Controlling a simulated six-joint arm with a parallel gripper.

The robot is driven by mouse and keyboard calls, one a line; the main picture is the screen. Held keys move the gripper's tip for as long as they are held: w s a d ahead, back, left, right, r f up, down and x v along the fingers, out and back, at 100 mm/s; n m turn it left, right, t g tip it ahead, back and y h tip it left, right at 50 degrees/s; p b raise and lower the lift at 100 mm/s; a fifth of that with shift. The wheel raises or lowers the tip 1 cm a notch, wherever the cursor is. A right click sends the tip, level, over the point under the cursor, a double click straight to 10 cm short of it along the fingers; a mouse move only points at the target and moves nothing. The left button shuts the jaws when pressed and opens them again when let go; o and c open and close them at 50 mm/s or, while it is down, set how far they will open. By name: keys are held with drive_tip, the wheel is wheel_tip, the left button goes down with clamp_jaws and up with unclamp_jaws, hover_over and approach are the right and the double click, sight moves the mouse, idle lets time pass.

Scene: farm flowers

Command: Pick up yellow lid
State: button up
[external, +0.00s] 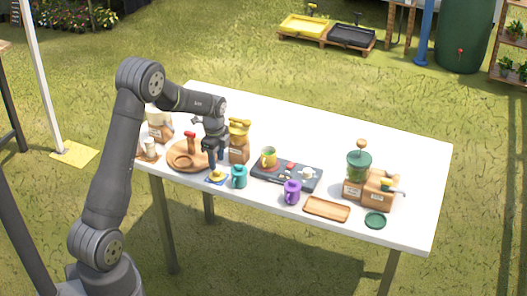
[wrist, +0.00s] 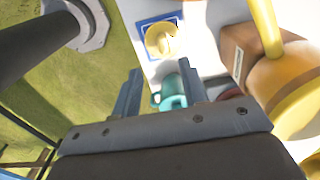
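The yellow lid (external: 216,175) is small and round and sits on a blue square mat near the table's front left edge. In the wrist view the yellow lid (wrist: 158,42) lies on the blue mat (wrist: 143,24), beyond the fingertips at the top. My gripper (external: 213,167) points down over the table, close above the lid; the exact gap cannot be told. In the wrist view my gripper (wrist: 160,80) has its two fingers apart, with nothing held.
A teal mug (external: 239,177) stands right of the lid; it also shows in the wrist view (wrist: 173,92). A yellow-topped grinder (external: 238,150) stands behind it. A round wooden tray (external: 176,157) is left. A dark tray (external: 269,178) and purple mug (external: 292,192) are further right.

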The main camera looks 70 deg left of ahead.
sight(219, 172)
drive_tip(key=shift+w+a+f, duration=0.15)
drive_tip(key=shift+f, duration=1.2)
drive_tip(key=shift+w+a+f, duration=0.1)
drive_tip(key=shift+w+f, duration=0.05)
drive_tip(key=shift+f, duration=1.15)
clamp_jaws()
